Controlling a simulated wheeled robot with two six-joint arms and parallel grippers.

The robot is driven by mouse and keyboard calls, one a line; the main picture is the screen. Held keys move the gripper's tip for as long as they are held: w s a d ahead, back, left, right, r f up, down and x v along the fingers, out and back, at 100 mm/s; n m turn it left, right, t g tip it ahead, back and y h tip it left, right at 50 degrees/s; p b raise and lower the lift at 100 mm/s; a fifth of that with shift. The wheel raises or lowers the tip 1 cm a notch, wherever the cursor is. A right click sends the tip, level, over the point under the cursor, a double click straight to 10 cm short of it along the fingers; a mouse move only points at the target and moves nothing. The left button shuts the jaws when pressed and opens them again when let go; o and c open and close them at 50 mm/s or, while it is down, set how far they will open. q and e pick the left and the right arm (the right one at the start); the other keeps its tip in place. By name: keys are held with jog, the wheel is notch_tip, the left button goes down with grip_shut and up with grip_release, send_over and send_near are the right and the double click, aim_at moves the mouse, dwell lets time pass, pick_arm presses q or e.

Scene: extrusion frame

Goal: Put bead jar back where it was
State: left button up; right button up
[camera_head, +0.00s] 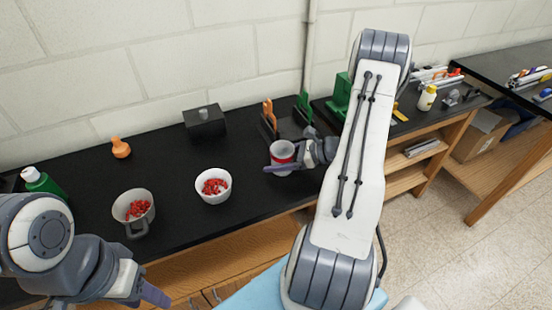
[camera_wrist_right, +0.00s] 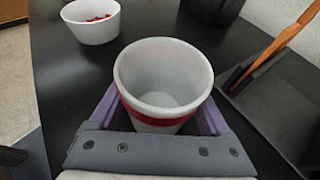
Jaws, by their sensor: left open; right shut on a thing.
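In the right wrist view the jar (camera_wrist_right: 163,80) looks empty inside. My right gripper (camera_head: 285,166) is shut on it, with a purple finger on each side. I cannot tell whether its base touches the table. A white bowl (camera_head: 213,196) with red beads stands to its left. A grey mug (camera_head: 133,222) with red beads stands further left. My left gripper (camera_head: 146,288) is open and empty at the front left, below the mug.
A black box (camera_head: 205,121), an orange bottle-shaped object (camera_head: 120,148) and a green bottle (camera_head: 42,182) stand on the table (camera_head: 165,165). Bare tabletop lies between bowl and jar.

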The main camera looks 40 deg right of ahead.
jog(key=shift+f, duration=0.1)
jog(key=o, duration=1.3)
jog(key=shift+c, duration=0.2)
jog(key=shift+r, duration=0.2)
jog(key=shift+s+d, duration=0.25)
jog(key=shift+d, duration=0.1)
jog(key=b+v, duration=0.2)
jog(key=v, duration=0.9)
jog(key=shift+r, duration=0.1)
jog(key=shift+s, duration=0.1)
